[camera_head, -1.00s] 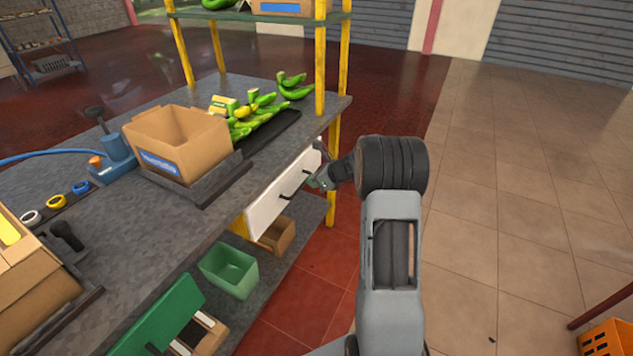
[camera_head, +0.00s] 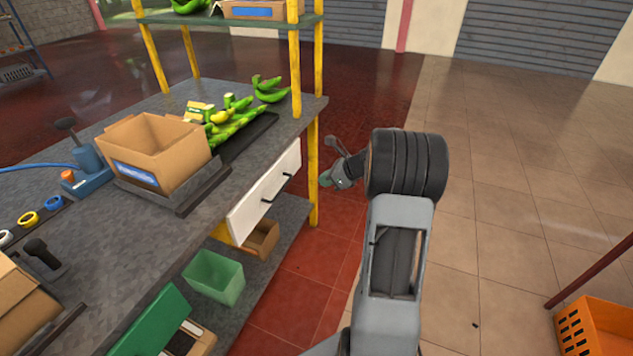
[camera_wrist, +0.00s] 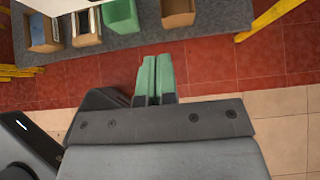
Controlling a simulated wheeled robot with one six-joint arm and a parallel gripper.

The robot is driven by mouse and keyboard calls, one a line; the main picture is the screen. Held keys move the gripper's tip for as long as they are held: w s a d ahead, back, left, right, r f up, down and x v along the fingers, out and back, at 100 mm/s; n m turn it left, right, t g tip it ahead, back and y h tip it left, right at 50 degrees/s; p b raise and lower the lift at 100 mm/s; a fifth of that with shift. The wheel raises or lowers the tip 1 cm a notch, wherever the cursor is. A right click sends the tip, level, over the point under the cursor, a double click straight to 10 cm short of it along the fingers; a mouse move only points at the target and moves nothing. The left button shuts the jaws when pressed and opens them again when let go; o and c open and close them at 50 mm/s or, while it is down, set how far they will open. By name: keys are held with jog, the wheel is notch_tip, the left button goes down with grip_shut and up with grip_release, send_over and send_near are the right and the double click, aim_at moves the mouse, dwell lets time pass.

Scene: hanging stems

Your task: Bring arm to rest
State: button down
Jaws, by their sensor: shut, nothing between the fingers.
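My gripper (camera_head: 326,180) is right of the workbench in the head view, clear of the white drawer front (camera_head: 266,193), over the floor. Part of it is hidden behind my dark wrist joint. In the wrist view its two green fingers (camera_wrist: 154,78) lie side by side, shut with nothing between them. The red floor tiles lie below them, and the bench's lower shelf (camera_wrist: 210,36) is beyond.
The grey workbench (camera_head: 55,168) carries an open cardboard box (camera_head: 160,150) and green bananas (camera_head: 232,118). A yellow post (camera_head: 313,170) stands at its near right corner. An orange crate (camera_head: 590,330) sits at the lower right. The tiled floor (camera_head: 530,200) between is clear.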

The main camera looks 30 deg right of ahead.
jog(key=s+a+r+n+g+h+p, duration=0.25)
jog(key=s+a+n+g, duration=0.3)
jog(key=s+n, duration=0.7)
jog(key=s+a+r+n+h+p, duration=0.2)
jog(key=s+a+r+n+p, duration=0.3)
jog(key=r+n, duration=0.3)
jog(key=s+a+r+n+t+h+p, duration=0.1)
jog(key=s+a+r+n+p, duration=0.4)
jog(key=r, duration=0.5)
jog(key=a+n+p, duration=0.1)
jog(key=a+n, duration=0.1)
jog(key=a, duration=0.1)
jog(key=shift+a+n+h, duration=0.15)
jog(key=shift+n+h, duration=0.2)
